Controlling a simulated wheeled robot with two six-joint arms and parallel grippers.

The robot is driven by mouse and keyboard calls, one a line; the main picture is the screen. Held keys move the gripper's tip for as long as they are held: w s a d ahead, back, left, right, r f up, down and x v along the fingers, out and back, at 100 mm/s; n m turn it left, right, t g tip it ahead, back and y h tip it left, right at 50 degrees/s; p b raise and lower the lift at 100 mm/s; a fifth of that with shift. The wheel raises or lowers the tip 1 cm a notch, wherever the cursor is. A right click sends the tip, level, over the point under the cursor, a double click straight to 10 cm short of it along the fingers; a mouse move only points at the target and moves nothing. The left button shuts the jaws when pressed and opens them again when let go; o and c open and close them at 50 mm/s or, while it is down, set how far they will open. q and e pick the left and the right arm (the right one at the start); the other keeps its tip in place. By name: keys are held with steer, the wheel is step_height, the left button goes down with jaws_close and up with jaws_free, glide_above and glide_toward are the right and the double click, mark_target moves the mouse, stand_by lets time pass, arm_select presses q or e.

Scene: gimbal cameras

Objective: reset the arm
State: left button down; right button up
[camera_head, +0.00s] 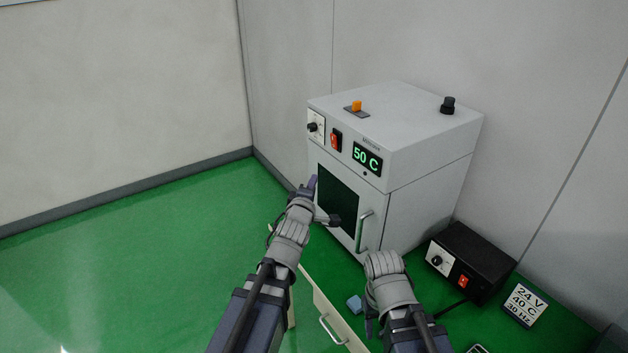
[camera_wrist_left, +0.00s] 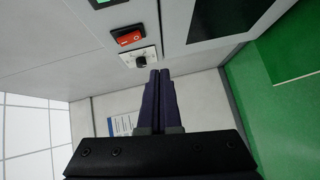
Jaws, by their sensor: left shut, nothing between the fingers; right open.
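My left gripper (camera_head: 312,183) is in front of the white oven (camera_head: 432,155), at the left edge of its front, below the control panel. Its purple fingers (camera_wrist_left: 158,78) are shut together with nothing between them in the left wrist view, pointing toward a black knob (camera_wrist_left: 141,62) on a white plate. I cannot tell whether the tips touch the oven. My right arm's wrist (camera_head: 388,275) is low in front of the oven's right side. Its gripper points down and is mostly hidden behind the wrist; a dark finger part shows beside a small blue block (camera_head: 354,304).
The oven has a red switch (camera_head: 336,140), a 50 C display (camera_head: 367,158) and a door handle (camera_head: 364,232). A black power unit (camera_head: 470,262) and a label card (camera_head: 524,303) stand at right. A drawer handle (camera_head: 333,330) is below. Green floor lies open at left.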

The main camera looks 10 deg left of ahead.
arm_select(q)
steer(key=s+d+f+m+g, duration=0.3)
steer(key=s+f+m+g, duration=0.15)
steer(key=f, duration=0.25)
steer(key=s+d+f+m+g, duration=0.3)
steer(key=s+f+m+g, duration=0.15)
steer(key=f, duration=0.25)
steer(key=s+d+f+m+g, duration=0.2)
steer(key=s+m+g, duration=0.2)
steer(key=s, duration=0.5)
steer(key=s+d+f+m+g+y, duration=0.1)
steer(key=s+f+m+g, duration=0.2)
steer(key=s+m, duration=0.4)
steer(key=shift+s+d+f+m+g, duration=0.25)
steer(key=shift+s+d+g, duration=0.2)
steer(key=shift+s, duration=0.7)
